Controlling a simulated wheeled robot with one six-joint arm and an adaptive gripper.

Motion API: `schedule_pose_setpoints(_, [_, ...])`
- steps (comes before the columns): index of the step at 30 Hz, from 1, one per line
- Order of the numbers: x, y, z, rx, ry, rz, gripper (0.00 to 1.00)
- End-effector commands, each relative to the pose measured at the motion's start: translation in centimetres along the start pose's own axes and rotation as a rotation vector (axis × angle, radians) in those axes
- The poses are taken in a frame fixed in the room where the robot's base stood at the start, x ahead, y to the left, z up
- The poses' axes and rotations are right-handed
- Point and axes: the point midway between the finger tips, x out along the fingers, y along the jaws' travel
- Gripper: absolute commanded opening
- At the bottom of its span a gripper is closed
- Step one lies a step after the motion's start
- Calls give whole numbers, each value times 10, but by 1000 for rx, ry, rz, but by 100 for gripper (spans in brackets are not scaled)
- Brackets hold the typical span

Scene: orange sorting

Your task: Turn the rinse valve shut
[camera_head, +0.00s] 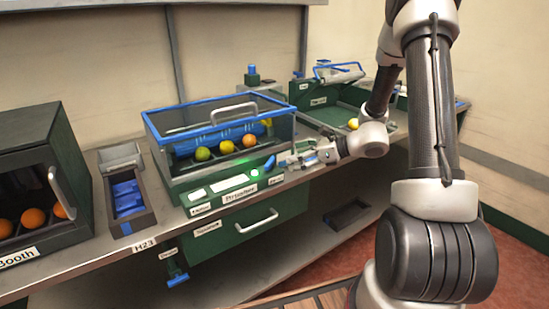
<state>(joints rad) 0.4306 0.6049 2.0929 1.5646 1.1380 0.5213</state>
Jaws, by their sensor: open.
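The green washer unit (245,219) stands on the bench in the middle. A short blue lever (269,164) sits at the right end of its front panel, above a small label too small to read surely. It looks like the rinse valve handle and is tilted, its upper end to the right. My gripper (289,162) is just right of this lever, level with the panel, its jaws open and empty. I cannot tell whether the fingertips touch the lever. A green light (254,172) glows left of the lever.
A blue-rimmed clear basin (217,112) with several fruits tops the washer. A blue drain handle (177,278) hangs below. A dark booth (40,170) with oranges and a bin of blue items (128,190) stand left. A green tray (325,115) stands behind my arm.

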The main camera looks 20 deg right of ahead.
Motion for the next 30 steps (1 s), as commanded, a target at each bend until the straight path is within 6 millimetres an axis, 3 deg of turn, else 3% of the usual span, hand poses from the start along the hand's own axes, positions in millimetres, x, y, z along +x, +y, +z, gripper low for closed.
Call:
schedule_pose_setpoints(5, [14, 2, 0, -44, -1, 9, 86])
schedule_pose_setpoints(16, [70, 3, -1, -42, 1, 10, 86])
schedule_pose_setpoints(27, [78, 2, 0, -42, 2, 9, 86])
schedule_pose_setpoints(30, [78, 2, 0, -42, 2, 9, 68])
